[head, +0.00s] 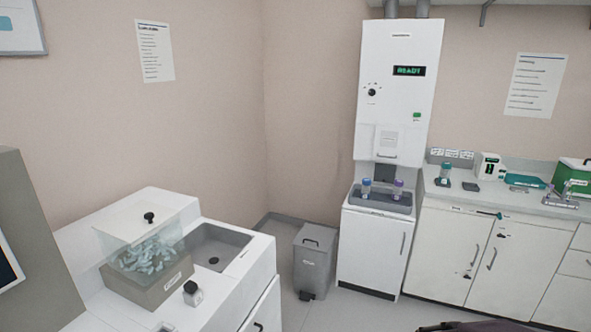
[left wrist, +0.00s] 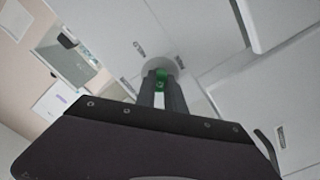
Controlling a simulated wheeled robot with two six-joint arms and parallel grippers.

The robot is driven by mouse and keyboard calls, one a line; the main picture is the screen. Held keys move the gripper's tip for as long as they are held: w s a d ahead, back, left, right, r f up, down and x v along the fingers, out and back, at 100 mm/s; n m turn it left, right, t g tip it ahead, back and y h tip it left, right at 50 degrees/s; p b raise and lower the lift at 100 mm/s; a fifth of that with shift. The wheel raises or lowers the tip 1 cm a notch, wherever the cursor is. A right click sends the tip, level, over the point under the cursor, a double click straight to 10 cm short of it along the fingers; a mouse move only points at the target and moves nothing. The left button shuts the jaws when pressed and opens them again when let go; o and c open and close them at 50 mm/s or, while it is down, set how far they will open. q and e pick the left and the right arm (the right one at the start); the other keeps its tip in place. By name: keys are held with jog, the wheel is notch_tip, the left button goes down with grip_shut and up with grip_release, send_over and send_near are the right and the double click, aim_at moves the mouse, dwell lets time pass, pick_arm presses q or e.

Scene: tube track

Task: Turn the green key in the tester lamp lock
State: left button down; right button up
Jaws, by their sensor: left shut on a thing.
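In the left wrist view, my left gripper (left wrist: 162,76) is shut on a small green piece, which I take to be the green key (left wrist: 162,84). Its fingers hide most of it. Just beyond the fingertips is a pale round fitting (left wrist: 178,64) on a white surface; I cannot tell whether the key sits in it. In the head view, a small white device with a green display (head: 490,166) stands on the right counter; I cannot tell if it is the tester. Neither gripper is clearly visible in the head view.
A tall white station reading READY (head: 400,85) stands at the back, with capped tubes in its grey tray (head: 405,204). White cabinets (head: 455,250) are on the right. A grey bin (head: 313,262) and a sink (head: 217,248) are at the left and middle.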

pick_arm(q)
jog(key=m, duration=0.6)
jog(key=c, duration=1.3)
grip_release()
jog(key=shift+c, duration=0.2)
